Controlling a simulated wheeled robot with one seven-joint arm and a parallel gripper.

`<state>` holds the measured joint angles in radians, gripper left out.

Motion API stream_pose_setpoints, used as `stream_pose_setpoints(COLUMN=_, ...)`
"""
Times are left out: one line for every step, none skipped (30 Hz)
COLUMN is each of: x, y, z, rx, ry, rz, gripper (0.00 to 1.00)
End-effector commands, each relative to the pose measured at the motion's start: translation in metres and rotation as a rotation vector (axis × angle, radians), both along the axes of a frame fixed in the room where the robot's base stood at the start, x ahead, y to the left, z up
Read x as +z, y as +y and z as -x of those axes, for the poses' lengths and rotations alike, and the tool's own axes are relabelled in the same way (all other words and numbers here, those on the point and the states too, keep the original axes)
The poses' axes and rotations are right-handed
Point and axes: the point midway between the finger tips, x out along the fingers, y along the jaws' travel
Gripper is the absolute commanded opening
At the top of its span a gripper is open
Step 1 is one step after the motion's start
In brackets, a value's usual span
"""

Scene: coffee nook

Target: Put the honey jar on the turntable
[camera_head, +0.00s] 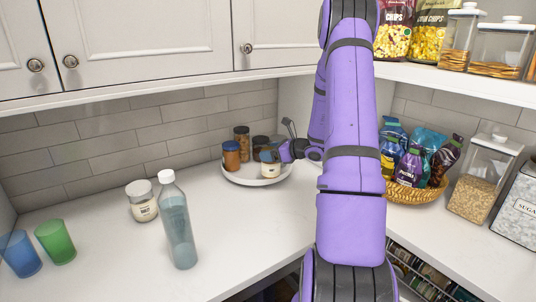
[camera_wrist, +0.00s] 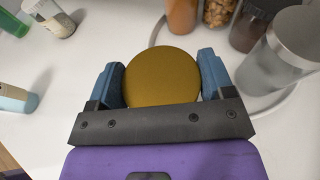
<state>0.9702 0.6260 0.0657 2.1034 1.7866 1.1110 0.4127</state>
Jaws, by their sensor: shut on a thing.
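My gripper (camera_head: 273,154) is shut on a jar with a round gold lid, taken to be the honey jar (camera_wrist: 161,75); blue fingers press its two sides in the wrist view (camera_wrist: 162,82). In the head view the jar's pale lower part (camera_head: 269,171) shows below the fingers, at the front right of the white round turntable (camera_head: 243,180). The turntable's rim also shows in the wrist view (camera_wrist: 158,32), passing behind the lid. I cannot tell whether the jar's base touches the turntable.
On the turntable stand an orange jar (camera_head: 231,157), a brown jar (camera_head: 242,143) and a dark jar (camera_head: 260,144). A grey metallic container (camera_wrist: 281,58) is close right of my gripper. A bottle (camera_head: 178,225), a labelled jar (camera_head: 143,204) and cups stand left; a snack basket (camera_head: 415,195) right.

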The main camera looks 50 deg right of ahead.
Motion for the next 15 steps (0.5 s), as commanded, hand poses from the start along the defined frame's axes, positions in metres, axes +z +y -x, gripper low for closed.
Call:
stream_pose_setpoints(x=-0.001, y=-0.008, z=-0.009, rx=0.001, ry=-0.002, rz=0.001, gripper=0.32)
stream_pose_setpoints(x=-0.002, y=-0.012, z=-0.014, rx=0.001, ry=-0.002, rz=0.002, gripper=0.32)
stream_pose_setpoints(x=-0.003, y=-0.018, z=-0.021, rx=0.001, ry=-0.001, rz=0.002, gripper=0.32)
stream_pose_setpoints(x=-0.003, y=-0.022, z=-0.026, rx=0.001, ry=-0.001, rz=0.002, gripper=0.32)
stream_pose_setpoints(x=-0.004, y=-0.026, z=-0.031, rx=0.001, ry=-0.002, rz=0.002, gripper=0.32)
stream_pose_setpoints(x=-0.004, y=-0.031, z=-0.036, rx=0.001, ry=-0.001, rz=0.002, gripper=0.32)
stream_pose_setpoints(x=-0.005, y=-0.035, z=-0.040, rx=0.002, ry=-0.001, rz=0.001, gripper=0.32)
stream_pose_setpoints(x=-0.005, y=-0.038, z=-0.044, rx=0.001, ry=-0.002, rz=0.002, gripper=0.32)
stream_pose_setpoints(x=-0.006, y=-0.041, z=-0.048, rx=0.000, ry=-0.001, rz=0.001, gripper=0.32)
stream_pose_setpoints(x=-0.006, y=-0.044, z=-0.050, rx=0.001, ry=-0.001, rz=0.002, gripper=0.32)
stream_pose_setpoints(x=-0.006, y=-0.046, z=-0.052, rx=0.001, ry=-0.001, rz=0.002, gripper=0.32)
stream_pose_setpoints(x=-0.007, y=-0.048, z=-0.054, rx=0.000, ry=-0.001, rz=0.001, gripper=0.32)
stream_pose_setpoints(x=-0.007, y=-0.049, z=-0.055, rx=-0.001, ry=-0.001, rz=0.001, gripper=0.32)
stream_pose_setpoints(x=-0.007, y=-0.049, z=-0.056, rx=-0.001, ry=-0.001, rz=0.001, gripper=0.32)
stream_pose_setpoints(x=-0.007, y=-0.050, z=-0.057, rx=-0.001, ry=-0.001, rz=0.000, gripper=0.32)
